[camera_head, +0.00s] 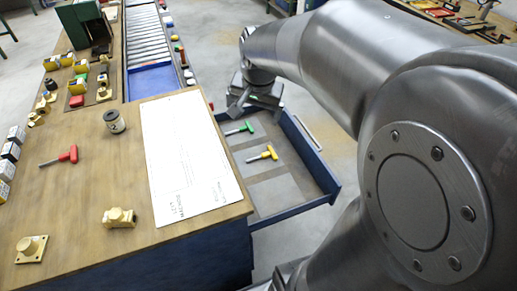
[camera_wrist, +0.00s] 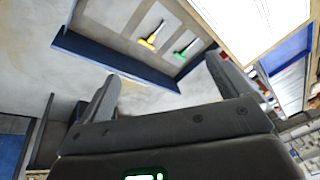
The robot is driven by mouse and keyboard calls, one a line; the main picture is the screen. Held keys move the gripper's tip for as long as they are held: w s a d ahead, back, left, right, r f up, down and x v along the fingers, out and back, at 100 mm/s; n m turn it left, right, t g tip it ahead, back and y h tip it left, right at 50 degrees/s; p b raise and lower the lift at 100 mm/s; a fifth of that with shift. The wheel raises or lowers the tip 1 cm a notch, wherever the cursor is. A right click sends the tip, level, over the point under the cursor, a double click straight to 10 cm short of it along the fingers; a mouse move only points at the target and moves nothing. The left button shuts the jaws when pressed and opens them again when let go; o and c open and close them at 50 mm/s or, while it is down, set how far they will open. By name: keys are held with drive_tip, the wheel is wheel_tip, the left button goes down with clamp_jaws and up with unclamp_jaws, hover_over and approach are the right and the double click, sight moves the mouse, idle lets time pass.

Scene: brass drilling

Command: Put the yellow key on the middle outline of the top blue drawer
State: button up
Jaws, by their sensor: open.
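The yellow key (camera_head: 262,154) lies in the open blue drawer (camera_head: 322,177), roughly over the middle of the outlined patches on its floor. It also shows in the wrist view (camera_wrist: 152,38), lying flat with nothing holding it. A green key (camera_head: 240,129) lies beside it, toward the drawer's far end, and shows in the wrist view (camera_wrist: 186,48) too. My gripper (camera_head: 252,112) is open and empty, above the drawer's far end and apart from both keys. Its two spread fingers show in the wrist view (camera_wrist: 162,69). Exact alignment of the yellow key with its outline cannot be told.
A red key (camera_head: 67,155) lies on the wooden tabletop (camera_head: 85,205). A white printed sheet (camera_head: 185,150) lies along the tabletop edge by the drawer. Yellow parts and a small dark cylinder (camera_head: 114,121) stand on the table. The near part of the drawer is empty.

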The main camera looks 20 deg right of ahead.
drive_tip(key=s+a+r+n+t, duration=0.1)
drive_tip(key=s+a+n, duration=0.1)
drive_tip(key=s, duration=0.5)
drive_tip(key=s+a+r+n+t, duration=0.1)
drive_tip(key=s+a+r+n, duration=0.1)
drive_tip(key=s+n, duration=0.3)
drive_tip(key=s, duration=0.3)
drive_tip(key=shift+s+a, duration=0.25)
drive_tip(key=shift+a, duration=0.15)
